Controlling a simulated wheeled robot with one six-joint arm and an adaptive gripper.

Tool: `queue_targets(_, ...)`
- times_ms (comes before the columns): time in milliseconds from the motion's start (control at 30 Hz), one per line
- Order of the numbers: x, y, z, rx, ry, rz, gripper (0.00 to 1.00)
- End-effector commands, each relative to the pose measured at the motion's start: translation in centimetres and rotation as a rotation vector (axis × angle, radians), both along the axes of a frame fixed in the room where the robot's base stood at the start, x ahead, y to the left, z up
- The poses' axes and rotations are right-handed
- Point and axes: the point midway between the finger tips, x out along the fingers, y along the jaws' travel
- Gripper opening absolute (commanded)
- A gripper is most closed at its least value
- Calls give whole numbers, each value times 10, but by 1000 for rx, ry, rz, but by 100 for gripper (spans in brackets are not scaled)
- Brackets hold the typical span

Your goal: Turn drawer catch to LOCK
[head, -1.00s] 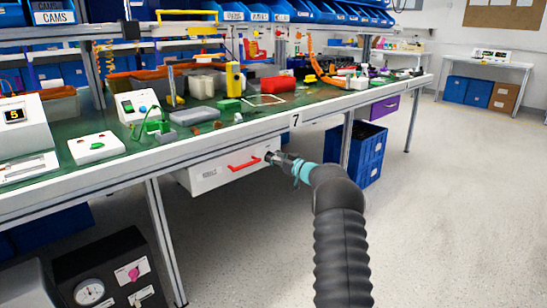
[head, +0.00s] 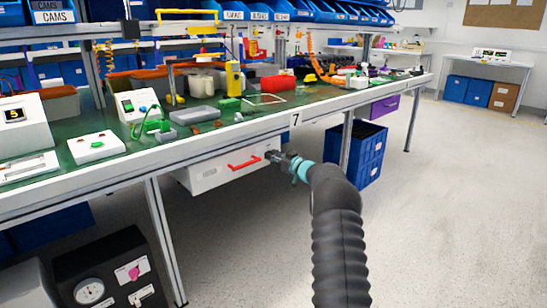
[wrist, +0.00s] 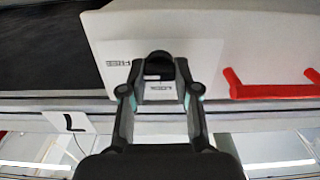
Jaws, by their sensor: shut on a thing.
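The white drawer (head: 215,172) hangs under the bench and is closed, with a red handle (head: 244,164); the handle also shows in the wrist view (wrist: 270,88). The drawer catch is a dark knob (wrist: 159,58) on a pale plate (wrist: 105,45) at the drawer's right end in the head view. The plate bears the words FREE and LOCK, upside down in the wrist view. My gripper (head: 273,156) is at the catch, its fingers on either side of the knob and shut on it. The fingers hide part of the knob, and I cannot tell where it points.
The bench edge (head: 225,140) runs just above the drawer. A bench leg (head: 165,240) stands to the left, and a blue crate (head: 367,155) stands to the right under the bench. The floor at the right is clear.

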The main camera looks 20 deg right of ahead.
Motion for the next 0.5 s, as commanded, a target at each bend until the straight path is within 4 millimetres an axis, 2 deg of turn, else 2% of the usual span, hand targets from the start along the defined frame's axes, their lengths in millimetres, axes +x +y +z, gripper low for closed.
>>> queue_targets(267,0,1,-1,-132,-49,0,0)
queue_targets(500,0,1,-2,-332,-122,1,0)
